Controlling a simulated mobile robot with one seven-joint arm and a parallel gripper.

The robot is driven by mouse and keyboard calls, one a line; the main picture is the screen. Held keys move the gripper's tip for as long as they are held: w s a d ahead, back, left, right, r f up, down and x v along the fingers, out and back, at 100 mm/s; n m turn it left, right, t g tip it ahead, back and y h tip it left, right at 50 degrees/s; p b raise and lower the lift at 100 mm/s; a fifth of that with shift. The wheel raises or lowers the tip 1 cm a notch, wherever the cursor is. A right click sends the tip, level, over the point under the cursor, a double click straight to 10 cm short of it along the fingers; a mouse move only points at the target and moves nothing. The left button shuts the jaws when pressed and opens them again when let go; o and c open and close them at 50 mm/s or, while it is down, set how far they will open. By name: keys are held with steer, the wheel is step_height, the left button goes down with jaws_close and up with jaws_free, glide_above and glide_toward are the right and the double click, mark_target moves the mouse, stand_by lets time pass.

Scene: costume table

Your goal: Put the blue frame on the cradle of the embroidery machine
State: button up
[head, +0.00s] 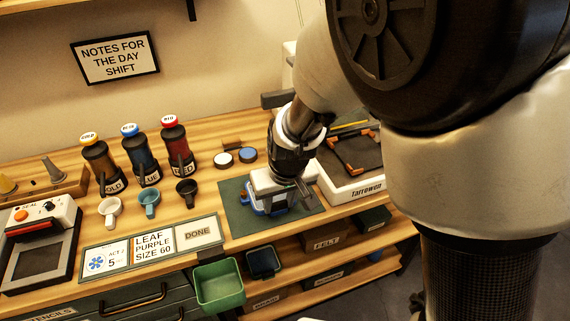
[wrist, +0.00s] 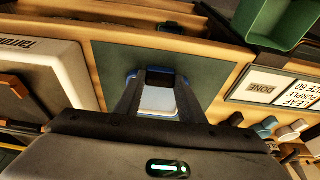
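The blue frame (head: 279,204) with pale cloth in it lies on a dark green mat (head: 236,213) on the table; in the wrist view the frame's blue rim (wrist: 131,75) shows beside my fingertips. My gripper (head: 284,194) points down right over the frame. In the wrist view my gripper (wrist: 159,88) has its two fingers apart, with the pale cloth between them, and looks open; contact is not clear. The white machine marked "farrowen" (head: 352,190) stands to the right, with a dark bed and orange-cornered cradle (head: 350,152). My arm hides part of it.
Two round pads (head: 235,157) lie behind the mat. Gold, blue and red bottles (head: 140,155) with small cups stand left of it. A card board (head: 152,248) lies along the front, a green bin (head: 218,286) hangs below, and a press (head: 40,245) stands far left.

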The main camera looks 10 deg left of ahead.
steer(key=c, duration=0.3)
steer(key=shift+r+p, duration=2.3)
steer(key=shift+r, duration=0.25)
steer(key=shift+d, duration=0.1)
